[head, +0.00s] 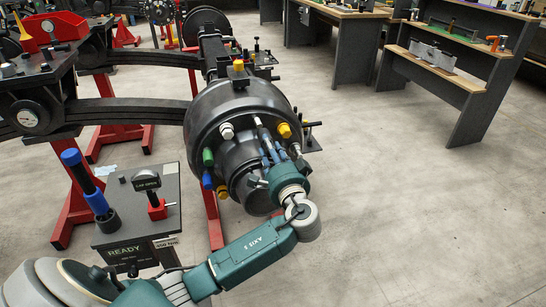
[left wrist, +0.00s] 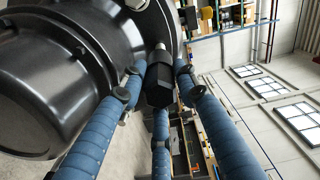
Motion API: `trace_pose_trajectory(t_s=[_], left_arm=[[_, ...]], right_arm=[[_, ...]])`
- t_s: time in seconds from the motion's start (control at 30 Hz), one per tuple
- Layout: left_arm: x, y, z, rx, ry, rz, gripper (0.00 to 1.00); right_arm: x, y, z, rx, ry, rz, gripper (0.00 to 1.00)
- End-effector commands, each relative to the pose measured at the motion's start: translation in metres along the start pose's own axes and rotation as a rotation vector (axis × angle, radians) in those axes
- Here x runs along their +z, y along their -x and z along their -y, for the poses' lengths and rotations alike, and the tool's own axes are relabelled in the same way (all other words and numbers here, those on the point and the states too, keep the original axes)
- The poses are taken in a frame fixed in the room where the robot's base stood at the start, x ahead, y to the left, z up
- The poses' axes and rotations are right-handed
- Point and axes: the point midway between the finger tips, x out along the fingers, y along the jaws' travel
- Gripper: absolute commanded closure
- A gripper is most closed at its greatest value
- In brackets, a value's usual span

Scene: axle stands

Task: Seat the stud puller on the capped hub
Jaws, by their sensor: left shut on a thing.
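The hub (head: 205,110) is a large dark round drum in the middle of the head view. White, green, blue and yellow caps ring its face. My left gripper (head: 268,150) is at the right side of this face, with its blue fingers toward the drum. In the left wrist view the fingers (left wrist: 160,100) surround a black hexagonal piece, which I take for the stud puller (left wrist: 159,86). A short metal shaft shows at its far end, close beside the dark hub (left wrist: 60,75). I cannot tell whether it touches a stud. My right gripper is out of view.
A grey stand marked READY (head: 130,226) at lower left holds a blue-handled tool (head: 85,185) and a red and black piece (head: 156,206). Red axle stands (head: 78,205) carry dark beams at left. Workbenches (head: 335,45) stand behind. The floor at right is clear.

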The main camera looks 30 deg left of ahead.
Motion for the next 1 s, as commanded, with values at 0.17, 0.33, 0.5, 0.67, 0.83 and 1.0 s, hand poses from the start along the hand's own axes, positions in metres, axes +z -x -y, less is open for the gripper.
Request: trace_pose_trajectory(t_s=[0.17, 0.33, 0.5, 0.67, 0.83, 1.0], left_arm=[[0.0, -0.016, 0.001, -0.003, 0.002, 0.0, 1.0], [-0.001, -0.025, 0.001, -0.003, 0.002, -0.001, 1.0], [-0.001, -0.028, 0.001, -0.002, 0.005, -0.001, 1.0], [-0.001, -0.029, 0.002, -0.002, 0.004, -0.002, 1.0], [-0.001, -0.028, 0.002, -0.002, 0.004, -0.001, 1.0], [-0.001, -0.028, 0.002, -0.002, 0.005, -0.001, 1.0]], right_arm=[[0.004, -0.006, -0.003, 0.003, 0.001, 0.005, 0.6], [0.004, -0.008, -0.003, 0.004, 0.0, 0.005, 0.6], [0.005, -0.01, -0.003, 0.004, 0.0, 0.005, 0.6], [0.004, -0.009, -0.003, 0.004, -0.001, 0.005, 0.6], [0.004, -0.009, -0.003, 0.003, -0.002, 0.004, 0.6], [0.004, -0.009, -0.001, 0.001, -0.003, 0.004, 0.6]])
